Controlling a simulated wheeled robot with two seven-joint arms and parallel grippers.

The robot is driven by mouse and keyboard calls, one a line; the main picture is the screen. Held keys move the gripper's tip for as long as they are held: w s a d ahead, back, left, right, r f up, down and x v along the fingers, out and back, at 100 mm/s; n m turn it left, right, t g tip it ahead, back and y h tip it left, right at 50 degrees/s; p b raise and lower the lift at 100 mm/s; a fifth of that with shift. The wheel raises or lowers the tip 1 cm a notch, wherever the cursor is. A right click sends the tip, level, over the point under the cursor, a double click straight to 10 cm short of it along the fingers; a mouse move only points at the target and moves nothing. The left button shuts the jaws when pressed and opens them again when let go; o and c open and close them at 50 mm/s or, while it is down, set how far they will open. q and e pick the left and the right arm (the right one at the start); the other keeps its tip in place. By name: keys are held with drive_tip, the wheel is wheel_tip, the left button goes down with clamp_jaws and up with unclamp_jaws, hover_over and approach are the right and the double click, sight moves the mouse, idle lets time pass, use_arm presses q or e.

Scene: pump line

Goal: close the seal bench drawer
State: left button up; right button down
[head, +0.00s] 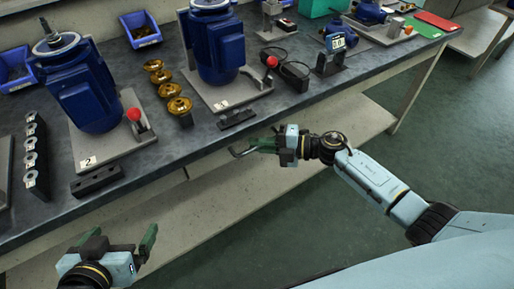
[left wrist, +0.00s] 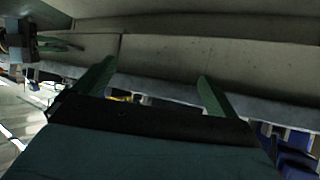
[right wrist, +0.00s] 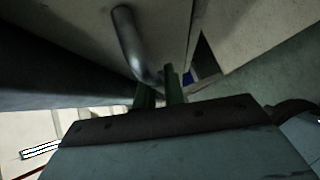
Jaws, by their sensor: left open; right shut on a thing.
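My right gripper (head: 262,146) is at the front edge of the bench, shut on a grey metal bar handle (head: 240,152). In the right wrist view the bent handle (right wrist: 126,40) runs down between the closely set green fingers (right wrist: 160,88). The pale panel (right wrist: 65,35) beside the handle looks like the drawer front. How far the drawer stands out is hard to tell, as the bench top hides most of it in the head view. My left gripper (head: 122,243) is open and empty, low in front of the bench; its spread fingers show in the left wrist view (left wrist: 152,85).
The dark bench top (head: 190,145) carries blue motors (head: 85,90) on grey plates, brass parts (head: 178,106), black blocks (head: 97,180) and blue bins (head: 140,28). A pale lower shelf (head: 330,135) runs below. The green floor (head: 320,220) in front is clear.

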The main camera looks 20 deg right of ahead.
use_arm(q)
drive_tip(key=shift+w, duration=0.1)
use_arm(e)
drive_tip(key=shift+w, duration=0.15)
drive_tip(key=c, duration=1.5)
unclamp_jaws()
use_arm(q)
drive_tip(key=shift+w+r, duration=0.15)
drive_tip(key=shift+w, duration=0.05)
use_arm(e)
drive_tip(key=shift+r, duration=0.1)
drive_tip(key=shift+d+r, duration=0.1)
drive_tip(key=shift+d, duration=0.05)
use_arm(q)
drive_tip(key=s+a+f+g+y+p, duration=0.1)
drive_tip(key=s+a+f+g, duration=0.1)
drive_tip(key=s, duration=0.3)
drive_tip(key=s+a+f+g+y+p, duration=0.1)
drive_tip(key=s+a+f+g+p, duration=0.1)
drive_tip(key=s+f+g, duration=0.2)
drive_tip(key=shift+s+a+f+n+g, duration=0.2)
drive_tip(key=shift+s+a+n+g, duration=0.1)
drive_tip(key=shift+s+g, duration=0.4)
use_arm(e)
drive_tip(key=v, duration=1.3)
use_arm(q)
drive_tip(key=shift+w, duration=0.1)
